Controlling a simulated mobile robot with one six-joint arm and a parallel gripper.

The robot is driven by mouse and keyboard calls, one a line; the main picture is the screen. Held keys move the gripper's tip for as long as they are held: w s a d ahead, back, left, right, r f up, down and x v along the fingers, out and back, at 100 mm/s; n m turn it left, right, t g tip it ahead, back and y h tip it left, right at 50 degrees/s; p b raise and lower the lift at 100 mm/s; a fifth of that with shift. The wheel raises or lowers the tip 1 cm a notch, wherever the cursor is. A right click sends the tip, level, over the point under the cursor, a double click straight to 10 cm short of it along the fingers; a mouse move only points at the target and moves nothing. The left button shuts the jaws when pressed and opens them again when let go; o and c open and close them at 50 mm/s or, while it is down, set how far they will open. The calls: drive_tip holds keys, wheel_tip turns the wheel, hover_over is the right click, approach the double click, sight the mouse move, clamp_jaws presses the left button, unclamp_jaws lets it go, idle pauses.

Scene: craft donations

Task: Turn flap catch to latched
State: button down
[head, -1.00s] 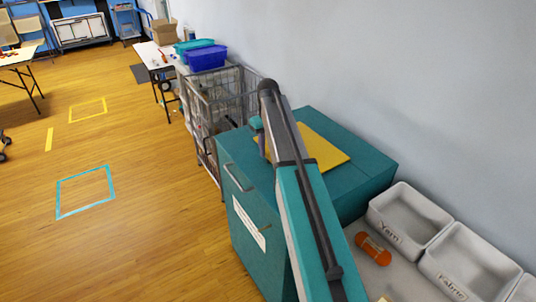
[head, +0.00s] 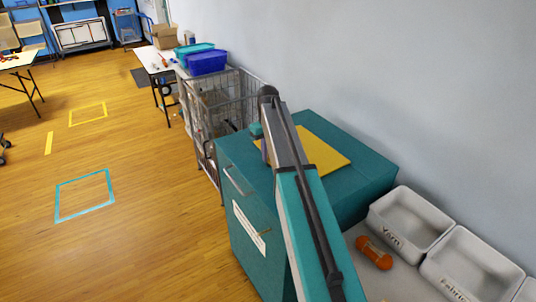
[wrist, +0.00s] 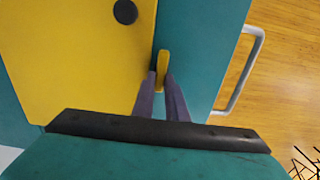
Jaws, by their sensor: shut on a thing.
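The yellow flap (wrist: 75,60) lies on top of the teal bin (head: 235,150) and has a round black knob (wrist: 125,11). The small yellow flap catch (wrist: 163,66) is beside the flap's right edge in the wrist view, its length roughly along that edge. My gripper (wrist: 162,80) is shut on the catch, with one grey-purple finger on each side of its near end. In the head view the yellow flap (head: 318,150) is partly behind my arm, and the catch is hidden.
A grey handle (wrist: 258,70) sticks out from the bin's side. Grey trays (head: 405,222) and an orange yarn skein (head: 374,253) lie to the right. A wire cage cart (head: 205,120) stands behind the bin. The wooden floor at left is mostly clear.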

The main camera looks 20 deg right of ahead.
drive_tip(key=shift+d+m, duration=0.1)
drive_tip(key=shift+m, duration=0.3)
drive_tip(key=m, duration=0.5)
drive_tip(key=shift+d, duration=0.35)
drive_tip(key=m, duration=0.5)
drive_tip(key=shift+s+d, duration=0.1)
drive_tip(key=shift+d, duration=0.15)
drive_tip(key=m, duration=0.3)
drive_tip(key=shift+s+d+r+m+b, duration=0.1)
drive_tip(key=shift+s+m+b, duration=0.05)
drive_tip(key=shift+m+b, duration=0.15)
drive_tip(key=shift+s+d+m, duration=0.1)
drive_tip(key=shift+s+m, duration=0.05)
drive_tip(key=shift+m, duration=1.55)
drive_tip(key=c, duration=1.8)
unclamp_jaws()
drive_tip(key=shift+o, duration=0.2)
